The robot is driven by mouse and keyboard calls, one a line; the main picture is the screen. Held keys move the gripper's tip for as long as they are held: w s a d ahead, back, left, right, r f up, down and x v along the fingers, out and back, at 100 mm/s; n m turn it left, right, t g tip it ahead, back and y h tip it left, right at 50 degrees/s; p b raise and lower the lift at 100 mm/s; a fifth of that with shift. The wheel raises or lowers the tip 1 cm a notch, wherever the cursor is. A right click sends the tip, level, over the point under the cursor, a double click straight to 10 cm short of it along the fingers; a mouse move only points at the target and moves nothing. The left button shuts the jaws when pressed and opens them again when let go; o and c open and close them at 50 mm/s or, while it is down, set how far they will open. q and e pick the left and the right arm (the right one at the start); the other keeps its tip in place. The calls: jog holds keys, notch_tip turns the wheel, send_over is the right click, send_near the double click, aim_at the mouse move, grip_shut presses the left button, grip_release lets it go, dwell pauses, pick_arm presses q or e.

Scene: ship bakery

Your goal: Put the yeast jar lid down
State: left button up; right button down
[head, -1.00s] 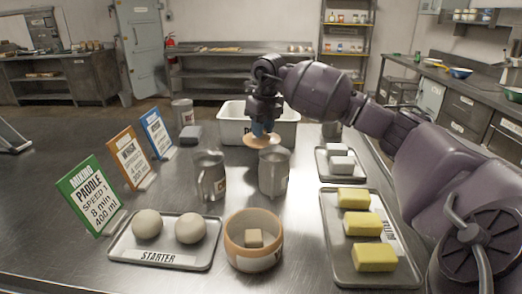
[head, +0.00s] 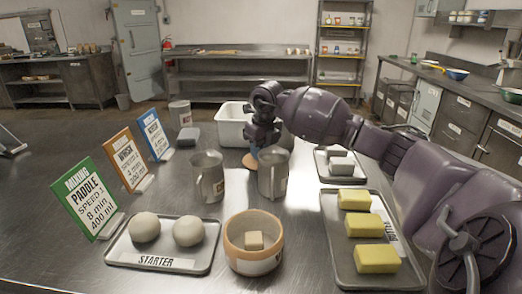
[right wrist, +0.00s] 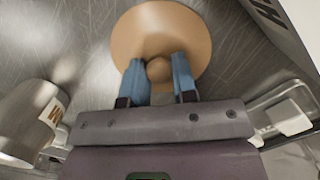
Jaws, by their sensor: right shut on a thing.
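The yeast jar lid (right wrist: 160,22) is a round tan disc with a knob. My right gripper (right wrist: 157,66) is shut on the knob, its blue fingers on either side. In the head view the lid (head: 249,161) is low over the steel table, behind the metal jugs and partly hidden; I cannot tell whether it touches the surface. My left gripper is not in view.
Two metal jugs (head: 207,180) (head: 272,176) stand in front of the lid. A white tub (head: 233,130) is behind it. A dough tray (head: 207,262), a butter tray (head: 345,275) and a small tray (head: 322,170) lie around. Bare table shows left of the lid.

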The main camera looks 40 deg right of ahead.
jog(key=c, duration=0.9)
grip_release()
jog(key=shift+f, duration=0.1)
notch_tip(320, 180, up, 12)
jog(key=s+p, duration=0.1)
jog(key=shift+s+p, duration=0.4)
jog(key=shift+a, duration=0.1)
